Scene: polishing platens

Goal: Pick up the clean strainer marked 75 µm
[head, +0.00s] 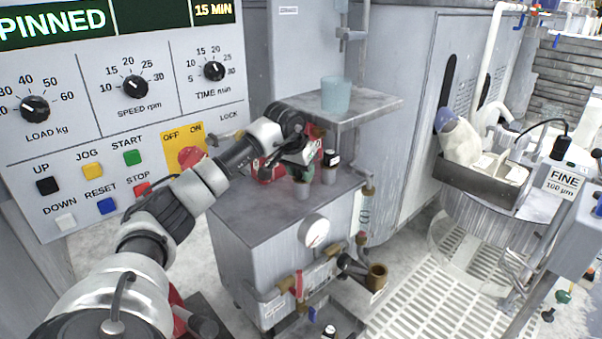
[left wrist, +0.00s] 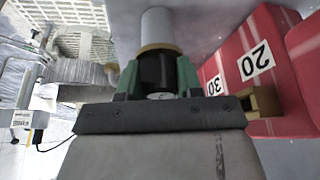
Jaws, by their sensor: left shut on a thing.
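My left gripper (head: 303,174) is low over the grey cart top in the head view. In the left wrist view its green fingers (left wrist: 155,78) are shut on a black cylindrical piece (left wrist: 156,68) with a pale end. A pale grey cylinder (left wrist: 158,27) with a tan rim shows beyond it. I cannot read a 75 µm mark, nor tell whether the held piece is the strainer. A grey cylinder with a black top and white label (head: 330,168) stands just right of the gripper in the head view. My right gripper is not in view.
Red blocks marked 20 (left wrist: 257,60) and 30 (left wrist: 214,86) are close beside the gripper. A pale blue beaker (head: 336,94) stands on a metal shelf (head: 375,106) above the cart (head: 255,215). The control panel (head: 75,150) is at left. A "FINE 100 µm" sign (head: 563,182) is at right.

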